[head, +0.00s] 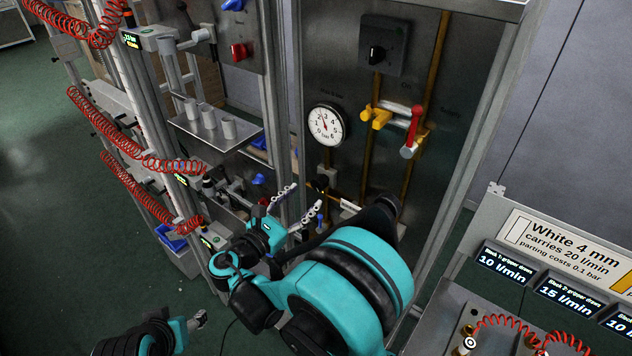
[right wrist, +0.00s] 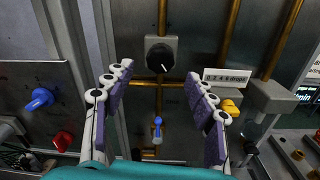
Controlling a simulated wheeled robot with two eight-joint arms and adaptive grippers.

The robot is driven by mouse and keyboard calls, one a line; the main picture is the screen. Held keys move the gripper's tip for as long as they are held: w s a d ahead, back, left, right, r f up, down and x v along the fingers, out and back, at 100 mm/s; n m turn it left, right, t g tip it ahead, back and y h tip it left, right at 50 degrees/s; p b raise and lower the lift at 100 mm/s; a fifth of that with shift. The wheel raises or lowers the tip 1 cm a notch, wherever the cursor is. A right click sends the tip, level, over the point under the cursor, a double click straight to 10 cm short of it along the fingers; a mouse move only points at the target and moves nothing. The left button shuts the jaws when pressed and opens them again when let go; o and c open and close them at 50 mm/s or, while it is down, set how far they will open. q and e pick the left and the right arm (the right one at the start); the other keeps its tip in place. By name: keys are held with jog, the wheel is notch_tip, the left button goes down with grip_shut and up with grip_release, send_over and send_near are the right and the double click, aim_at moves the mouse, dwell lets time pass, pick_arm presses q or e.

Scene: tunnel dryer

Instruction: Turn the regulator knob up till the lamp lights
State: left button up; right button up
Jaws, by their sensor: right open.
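The regulator knob seems to be the black round knob with a white mark (right wrist: 160,57) on a grey block in the right wrist view. In the head view it shows as a small dark shape (head: 320,183) below the round white gauge (head: 325,124). The gauge needle points up and slightly left. My right gripper (head: 298,204) is open and empty. Its spread fingers (right wrist: 157,76) frame the knob from left and right, without visible contact. My left gripper (head: 200,319) is low at the left, away from the panel; its jaws are too small to read. I cannot identify a lamp.
A blue lever (right wrist: 158,125) sits on the pipe below the knob. A drops label (right wrist: 227,77) and a yellow part (right wrist: 231,107) are to the right. A red-handled valve (head: 413,125) and a rotary switch (head: 377,53) are higher on the panel. Red coiled hoses (head: 125,140) hang at left.

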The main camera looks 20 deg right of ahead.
aim_at(316, 187)
jog(key=x, duration=0.6)
